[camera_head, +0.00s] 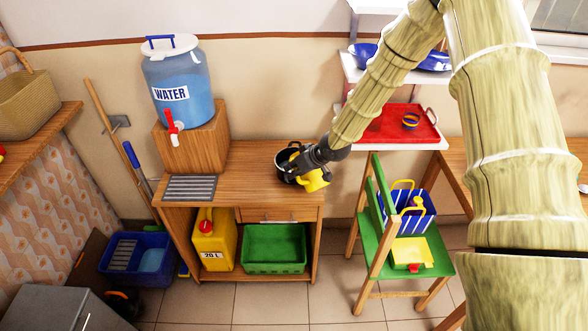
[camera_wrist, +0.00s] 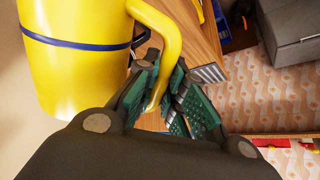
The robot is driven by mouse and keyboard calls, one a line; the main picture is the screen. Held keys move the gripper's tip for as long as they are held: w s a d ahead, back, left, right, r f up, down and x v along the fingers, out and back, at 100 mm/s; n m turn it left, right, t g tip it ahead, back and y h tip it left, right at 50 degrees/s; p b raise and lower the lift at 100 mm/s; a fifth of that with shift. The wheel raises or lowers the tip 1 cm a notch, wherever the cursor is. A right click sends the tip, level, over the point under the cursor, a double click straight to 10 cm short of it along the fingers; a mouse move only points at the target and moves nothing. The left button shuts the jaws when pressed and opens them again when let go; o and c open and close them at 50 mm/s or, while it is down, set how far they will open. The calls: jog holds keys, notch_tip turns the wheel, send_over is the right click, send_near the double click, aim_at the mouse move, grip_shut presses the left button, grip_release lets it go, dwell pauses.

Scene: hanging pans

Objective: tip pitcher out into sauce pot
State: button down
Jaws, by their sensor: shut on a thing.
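The yellow pitcher (camera_head: 317,181) is at the front right of the sauce pot in the head view. In the wrist view the pitcher (camera_wrist: 75,50) fills the upper left, with a dark blue band and a curved yellow handle. My gripper (camera_head: 298,166) is shut on that handle; its green-padded fingers (camera_wrist: 172,98) close around it in the wrist view. The dark sauce pot (camera_head: 285,155) stands on the wooden cabinet top, partly hidden behind my gripper. The pitcher's mouth and contents are hidden, and I cannot tell how far it is tilted.
A blue water dispenser (camera_head: 178,85) stands on a wooden block at the cabinet's left, behind a metal drain grate (camera_head: 190,188). The cabinet top (camera_head: 245,170) is clear left of the pot.

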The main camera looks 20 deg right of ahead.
jog(key=shift+w+a+r+g+h+p, duration=0.15)
jog(key=shift+g+p, duration=0.3)
jog(key=shift+p, duration=1.5)
jog(key=shift+w+d+r+g+h+p, duration=0.15)
jog(key=shift+w+g+p, duration=0.25)
jog(key=shift+p, duration=1.5)
jog(key=shift+w+a+r+g+h+p, duration=0.15)
jog(key=shift+g+p, duration=0.4)
jog(key=shift+p, duration=1.4)
jog(key=shift+w+r+m+g+p, duration=0.1)
jog(key=shift+w+m+g+p, duration=0.05)
jog(key=shift+m+g+p, duration=0.2)
jog(key=shift+w+g, duration=0.1)
jog(key=shift+g, duration=0.15)
jog(key=shift+w+a+r+g+h+b, duration=0.15)
jog(key=shift+w+g+h+b, duration=0.15)
jog(key=shift+g, duration=0.25)
jog(key=shift+w+a+g+h+b, duration=0.1)
jog(key=shift+w+g+h+b, duration=0.05)
jog(key=shift+w+g+b, duration=0.35)
jog(key=shift+g, duration=0.25)
